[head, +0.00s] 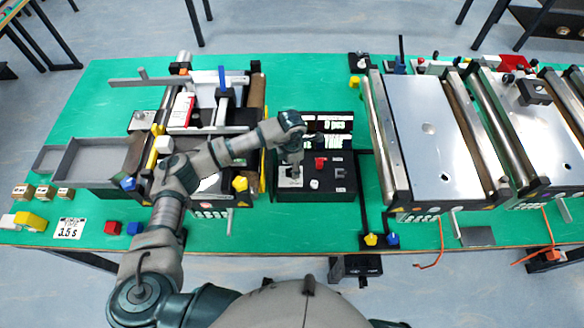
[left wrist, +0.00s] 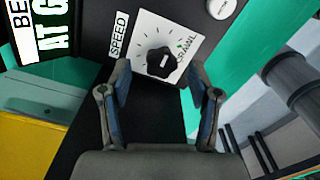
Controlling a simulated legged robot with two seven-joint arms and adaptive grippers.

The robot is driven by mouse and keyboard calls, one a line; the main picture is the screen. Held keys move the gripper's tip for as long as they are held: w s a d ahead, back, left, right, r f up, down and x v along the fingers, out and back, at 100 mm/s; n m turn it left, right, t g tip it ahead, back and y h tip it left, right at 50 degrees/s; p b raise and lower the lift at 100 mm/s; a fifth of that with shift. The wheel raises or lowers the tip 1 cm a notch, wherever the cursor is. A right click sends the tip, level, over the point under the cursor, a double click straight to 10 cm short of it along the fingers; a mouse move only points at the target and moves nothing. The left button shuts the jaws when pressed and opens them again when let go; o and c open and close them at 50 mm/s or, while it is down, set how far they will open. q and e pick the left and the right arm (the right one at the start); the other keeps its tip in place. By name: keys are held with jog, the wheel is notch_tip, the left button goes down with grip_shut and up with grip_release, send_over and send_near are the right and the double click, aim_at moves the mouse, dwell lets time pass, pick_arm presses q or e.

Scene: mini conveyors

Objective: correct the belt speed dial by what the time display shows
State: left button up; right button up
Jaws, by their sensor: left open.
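The speed dial (left wrist: 160,62) is a black knob with a white pointer mark, on a white plate (left wrist: 150,30) marked SPEED and CRAWL. The plate is on the black control box (head: 316,188). My left gripper (head: 291,165) is over the box's left part and hides much of the dial in the head view. In the left wrist view its open fingers (left wrist: 160,72) are at either side of the knob, with visible gaps; contact cannot be told. The display (head: 328,122) behind the box has lit text, too small to read surely. My right gripper is out of view.
A card (head: 69,228) reading 3.5 s lies at the table's front left. A red button (head: 320,163) and white button (head: 314,184) are on the box. A small conveyor (head: 205,150) stands left of it and a wide conveyor (head: 430,140) right. Small blocks lie nearby.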

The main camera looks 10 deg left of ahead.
pick_arm(q)
notch_tip(320, 180, up, 10)
dwell(0.3)
jog(key=shift+f, duration=0.15)
